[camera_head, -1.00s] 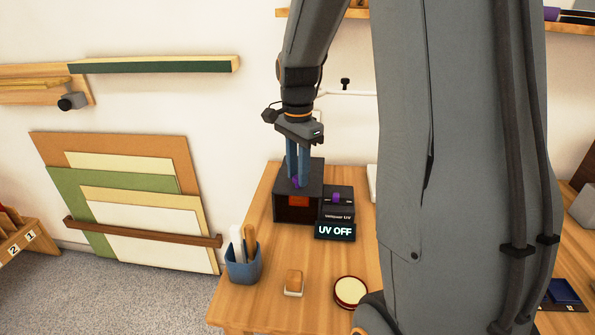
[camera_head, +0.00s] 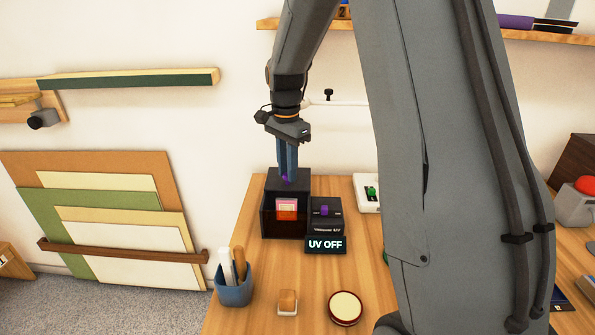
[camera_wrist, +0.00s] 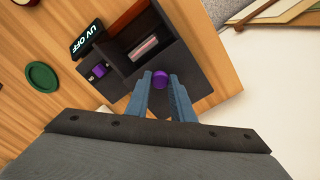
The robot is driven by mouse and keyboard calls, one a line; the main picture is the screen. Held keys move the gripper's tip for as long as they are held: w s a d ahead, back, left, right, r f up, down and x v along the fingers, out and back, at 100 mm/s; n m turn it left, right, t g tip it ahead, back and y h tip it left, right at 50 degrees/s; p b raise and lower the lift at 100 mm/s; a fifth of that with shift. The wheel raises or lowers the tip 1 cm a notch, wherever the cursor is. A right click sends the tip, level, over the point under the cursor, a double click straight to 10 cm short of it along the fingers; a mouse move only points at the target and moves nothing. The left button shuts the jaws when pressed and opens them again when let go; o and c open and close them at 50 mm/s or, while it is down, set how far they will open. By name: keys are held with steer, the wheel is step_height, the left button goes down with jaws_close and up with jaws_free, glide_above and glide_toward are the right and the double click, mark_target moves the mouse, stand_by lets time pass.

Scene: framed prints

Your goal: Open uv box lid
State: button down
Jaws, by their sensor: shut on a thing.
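The black UV box (camera_head: 267,220) stands on the wooden table. Its lid (camera_wrist: 188,82) carries a purple knob (camera_head: 287,178), which also shows in the wrist view (camera_wrist: 160,80). My gripper (camera_head: 287,173) points down with its blue fingers on either side of the knob, shut on it. In the wrist view, beside the lid, the box has an opening with a pale, reddish-striped card (camera_wrist: 144,47) inside. The card shows orange and pink in the head view (camera_head: 286,208). How far the lid has moved cannot be told exactly.
A control unit with a purple switch (camera_head: 323,210) and a "UV OFF" display (camera_head: 325,245) adjoins the box's right side. A blue tool cup (camera_head: 234,288), a small block (camera_head: 287,302) and a round tin (camera_head: 345,307) stand in front. The wall is close behind.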

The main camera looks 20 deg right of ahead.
steer(key=c, duration=1.5)
jaws_free()
steer(key=shift+c, duration=0.2)
steer(key=shift+r+b, duration=0.45)
steer(key=shift+r, duration=3.5)
steer(key=shift+s+f, duration=0.1)
steer(key=s+a+f+n, duration=0.2)
steer(key=s+f+n, duration=0.1)
steer(key=s, duration=0.5)
steer(key=s+a+f+n, duration=0.1)
steer(key=s+f+n, duration=0.3)
steer(key=s, duration=0.5)
steer(key=s+a+f+n, duration=0.2)
steer(key=s+f+n, duration=0.2)
steer(key=s+n, duration=0.3)
steer(key=shift+s+a, duration=0.3)
steer(key=shift+s, duration=0.7)
